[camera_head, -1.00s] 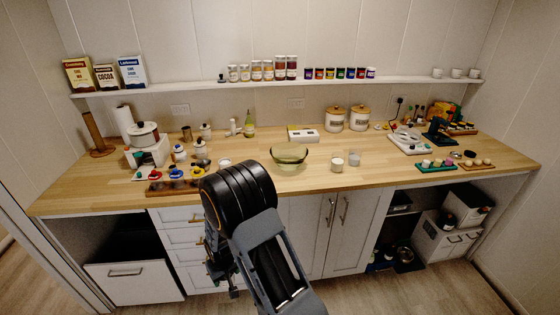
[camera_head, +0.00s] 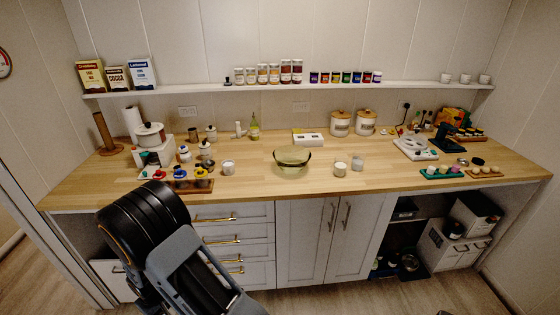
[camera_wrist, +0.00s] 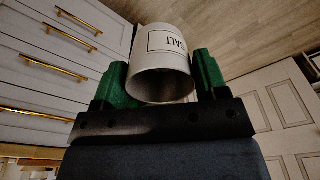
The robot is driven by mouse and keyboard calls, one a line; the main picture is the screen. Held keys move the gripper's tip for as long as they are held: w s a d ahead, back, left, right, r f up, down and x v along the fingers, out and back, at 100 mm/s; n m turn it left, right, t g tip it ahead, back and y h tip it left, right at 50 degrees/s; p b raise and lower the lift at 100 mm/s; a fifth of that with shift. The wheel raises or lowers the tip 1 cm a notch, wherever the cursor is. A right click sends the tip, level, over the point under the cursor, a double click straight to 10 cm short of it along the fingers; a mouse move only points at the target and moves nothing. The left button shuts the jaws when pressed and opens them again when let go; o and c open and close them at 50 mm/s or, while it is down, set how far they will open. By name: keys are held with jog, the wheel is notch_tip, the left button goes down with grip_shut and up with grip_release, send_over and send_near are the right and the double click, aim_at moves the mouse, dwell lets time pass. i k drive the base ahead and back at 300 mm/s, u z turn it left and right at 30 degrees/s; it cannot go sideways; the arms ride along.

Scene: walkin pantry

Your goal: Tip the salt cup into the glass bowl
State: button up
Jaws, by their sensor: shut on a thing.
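The salt cup (camera_wrist: 160,58), white with a boxed SALT label, is in the wrist view between the green fingers of my gripper (camera_wrist: 163,76), which is shut on it. Its grey round mouth faces the camera; I cannot tell how much is inside. The glass bowl (camera_head: 292,161), clear and greenish, stands on the middle of the wooden counter in the head view. My gripper and the cup are hidden behind my arm there, at the lower left, well apart from the bowl.
On the counter (camera_head: 262,180), a white cup (camera_head: 228,167) stands left of the bowl, and a white jar (camera_head: 340,168) and a small glass (camera_head: 357,163) right of it. A wooden tray (camera_head: 190,186) lies at the front left. The counter just before the bowl is clear.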

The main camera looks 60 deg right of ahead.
aim_at(292, 159)
jog(key=i, duration=0.6)
jog(key=z, duration=1.7)
